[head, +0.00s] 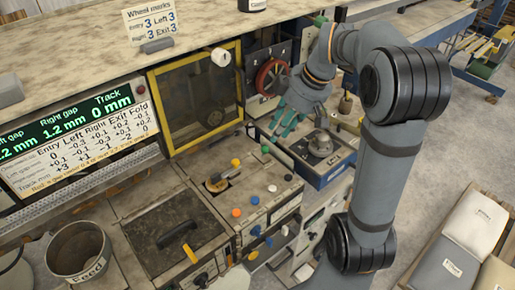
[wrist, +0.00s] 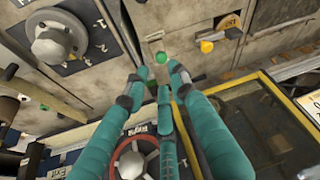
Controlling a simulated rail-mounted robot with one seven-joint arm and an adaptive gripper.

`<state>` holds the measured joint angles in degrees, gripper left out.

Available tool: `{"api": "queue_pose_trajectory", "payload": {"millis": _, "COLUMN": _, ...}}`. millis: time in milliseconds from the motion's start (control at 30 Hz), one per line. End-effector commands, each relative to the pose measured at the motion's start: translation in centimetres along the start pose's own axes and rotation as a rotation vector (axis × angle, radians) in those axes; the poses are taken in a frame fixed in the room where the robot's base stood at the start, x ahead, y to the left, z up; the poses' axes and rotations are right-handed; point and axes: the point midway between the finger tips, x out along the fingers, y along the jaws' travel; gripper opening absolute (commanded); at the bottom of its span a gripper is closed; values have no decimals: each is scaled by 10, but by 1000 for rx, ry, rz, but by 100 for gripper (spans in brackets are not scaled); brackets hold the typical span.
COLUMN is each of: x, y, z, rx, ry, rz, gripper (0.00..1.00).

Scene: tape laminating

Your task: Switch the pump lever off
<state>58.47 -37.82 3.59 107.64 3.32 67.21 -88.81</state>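I cannot tell for sure which control is the pump lever, as no readable pump label shows. In the head view, a blue box (head: 330,171) right of the control bench carries a rounded metal knob (head: 320,143); this grey knob also shows at the upper left of the wrist view (wrist: 55,42). My gripper (head: 285,120) has teal fingers pointing down over the back of the bench, left of that box. In the wrist view its fingertips (wrist: 153,73) are apart with nothing between them. A green knob (wrist: 161,57) shows just beyond the tips; it also shows in the head view (head: 265,150).
The bench (head: 250,190) has several coloured knobs, with an orange one (head: 235,163) near the green. A yellow-framed window (head: 196,97) and a red wheel (head: 272,77) stand behind. A feed pot (head: 78,251) is front left; pale sacks (head: 474,223) lie at right.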

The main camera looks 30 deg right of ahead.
Motion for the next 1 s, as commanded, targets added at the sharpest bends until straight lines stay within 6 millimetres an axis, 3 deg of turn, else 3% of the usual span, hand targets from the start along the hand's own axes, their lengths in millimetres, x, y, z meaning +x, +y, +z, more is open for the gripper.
{"api": "queue_pose_trajectory", "payload": {"millis": 167, "x": 14, "y": -2, "z": 0, "rx": -26, "ry": 3, "rz": -7, "gripper": 25}}
{"api": "queue_pose_trajectory", "payload": {"millis": 600, "x": 88, "y": -1, "z": -1, "rx": -23, "ry": 3, "rz": -6, "gripper": 25}}
{"api": "queue_pose_trajectory", "payload": {"millis": 1000, "x": 102, "y": -1, "z": 0, "rx": -23, "ry": 4, "rz": -2, "gripper": 25}}
